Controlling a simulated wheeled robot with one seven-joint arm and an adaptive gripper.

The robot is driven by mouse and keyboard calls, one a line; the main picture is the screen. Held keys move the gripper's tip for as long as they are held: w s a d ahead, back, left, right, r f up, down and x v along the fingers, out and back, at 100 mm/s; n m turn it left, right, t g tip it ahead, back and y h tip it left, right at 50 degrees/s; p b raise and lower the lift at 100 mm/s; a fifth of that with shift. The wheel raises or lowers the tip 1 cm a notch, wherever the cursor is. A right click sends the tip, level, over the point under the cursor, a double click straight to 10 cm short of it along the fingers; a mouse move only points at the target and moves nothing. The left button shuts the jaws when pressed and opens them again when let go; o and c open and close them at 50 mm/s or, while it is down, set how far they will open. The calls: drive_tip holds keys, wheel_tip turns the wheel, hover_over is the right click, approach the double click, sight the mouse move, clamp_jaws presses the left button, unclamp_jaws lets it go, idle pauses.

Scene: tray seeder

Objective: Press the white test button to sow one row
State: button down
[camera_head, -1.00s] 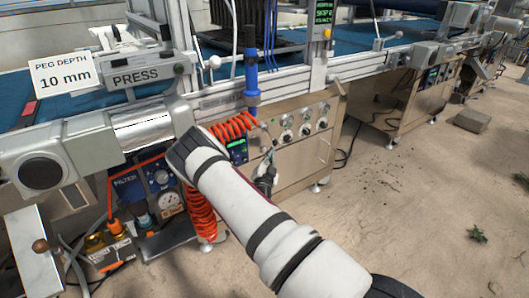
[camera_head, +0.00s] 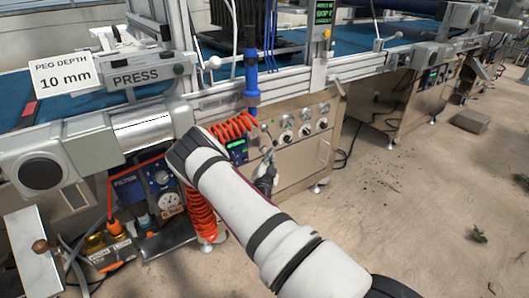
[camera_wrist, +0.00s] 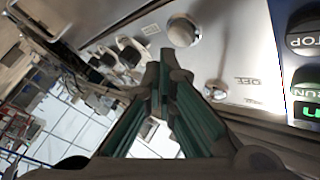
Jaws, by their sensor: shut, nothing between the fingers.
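My gripper (camera_head: 270,155) is in front of the steel control panel (camera_head: 292,160), below the blue cylinder. In the wrist view my gripper (camera_wrist: 164,62) has its green-sided fingers closed together at the tips, with nothing between them. A pale round button or knob (camera_wrist: 183,30) sits on the panel just beyond and right of the fingertips; I cannot tell whether it is the white test button. A second knob (camera_wrist: 215,91) is partly hidden beside the right finger, near an OFF label. Contact with the panel cannot be judged.
Orange coiled hose (camera_head: 201,215) hangs beside my arm. Open floor lies right.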

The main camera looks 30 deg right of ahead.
drive_tip(key=shift+w, duration=0.15)
drive_tip(key=shift+w+b, duration=0.3)
drive_tip(key=shift+b, duration=0.2)
drive_tip(key=shift+w+b, duration=0.4)
drive_tip(key=shift+w, duration=0.1)
idle(0.6)
drive_tip(key=shift+s, duration=0.95)
drive_tip(key=s, duration=0.5)
drive_tip(key=shift+p, duration=0.3)
idle(0.8)
